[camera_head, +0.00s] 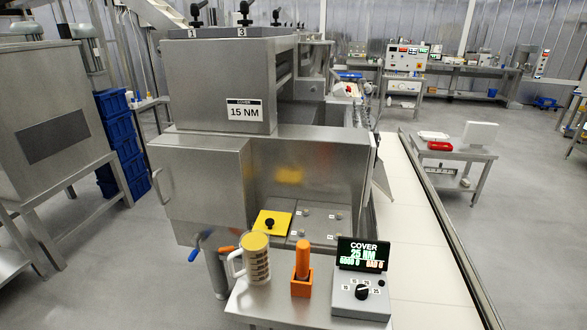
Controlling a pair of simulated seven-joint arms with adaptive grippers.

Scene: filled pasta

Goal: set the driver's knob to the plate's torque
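The plate (244,110) on the front of the steel machine reads "COVER 15 NM". The driver's control box (361,307) stands on the small steel table at the front. Its display (363,254) reads "COVER 25 NM" with good and bad counts that look like 0. The black knob (362,292) is on the box's top face, with small number labels around it. Its exact pointer direction is too small to tell. An orange-handled driver (302,258) stands upright in an orange holder (301,287) left of the box. Neither of my grippers is in view.
A yellow plate with a black knob (271,223) lies in the machine's recess behind. A white conveyor (415,240) runs along the right. Blue crates (118,135) are stacked at the left.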

